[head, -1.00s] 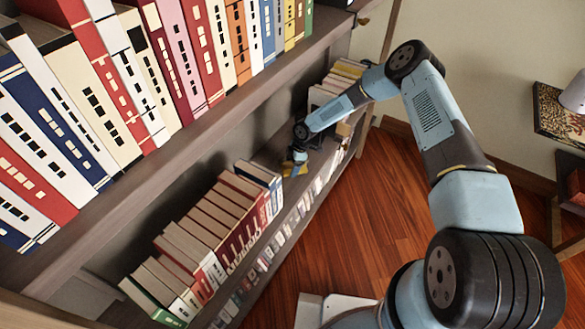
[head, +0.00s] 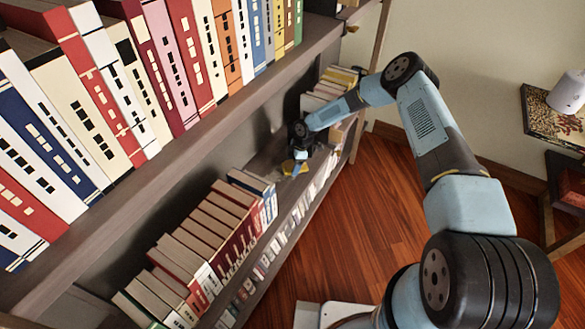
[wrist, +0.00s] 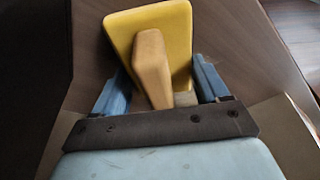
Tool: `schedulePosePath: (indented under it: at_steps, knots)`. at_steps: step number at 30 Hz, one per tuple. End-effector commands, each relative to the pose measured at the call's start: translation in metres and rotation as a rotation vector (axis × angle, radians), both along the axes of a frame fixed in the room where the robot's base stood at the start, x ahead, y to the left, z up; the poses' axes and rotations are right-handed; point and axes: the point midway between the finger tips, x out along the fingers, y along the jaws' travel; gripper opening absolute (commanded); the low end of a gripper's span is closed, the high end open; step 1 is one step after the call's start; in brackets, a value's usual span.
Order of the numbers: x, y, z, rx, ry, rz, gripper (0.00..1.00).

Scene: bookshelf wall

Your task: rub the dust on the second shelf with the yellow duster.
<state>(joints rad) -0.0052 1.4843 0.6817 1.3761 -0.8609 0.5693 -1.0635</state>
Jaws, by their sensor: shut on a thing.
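The yellow duster (wrist: 160,30) has a flat yellow pad and a tan handle (wrist: 152,65). My gripper (wrist: 158,95) is shut on the handle, one blue finger on each side. I cannot make out the dust clearly.
A row of leaning books (head: 215,225) stands left of the gap, and more books (head: 330,85) stand at the shelf's far end. The upper shelf (head: 190,130), full of books, overhangs the gap. Wooden floor (head: 365,210) lies open to the right.

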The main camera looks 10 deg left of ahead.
Motion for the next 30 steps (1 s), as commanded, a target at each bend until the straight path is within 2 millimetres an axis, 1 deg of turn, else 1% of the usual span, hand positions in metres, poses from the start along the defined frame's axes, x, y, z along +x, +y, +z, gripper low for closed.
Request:
schedulePosePath:
  at_steps: [4, 14, 25, 27, 28, 30]
  knots:
    - [0.011, -0.005, 0.000, -0.002, -0.001, -0.001, 0.50]
    - [0.020, -0.007, 0.001, 0.000, 0.001, 0.000, 0.49]
    - [0.047, -0.021, -0.001, -0.004, -0.004, -0.005, 0.50]
    - [0.050, -0.024, -0.001, -0.004, -0.006, -0.006, 0.42]
    - [0.051, -0.025, -0.001, -0.005, -0.006, -0.006, 0.41]
    - [0.052, -0.024, -0.001, -0.005, -0.007, -0.005, 0.30]
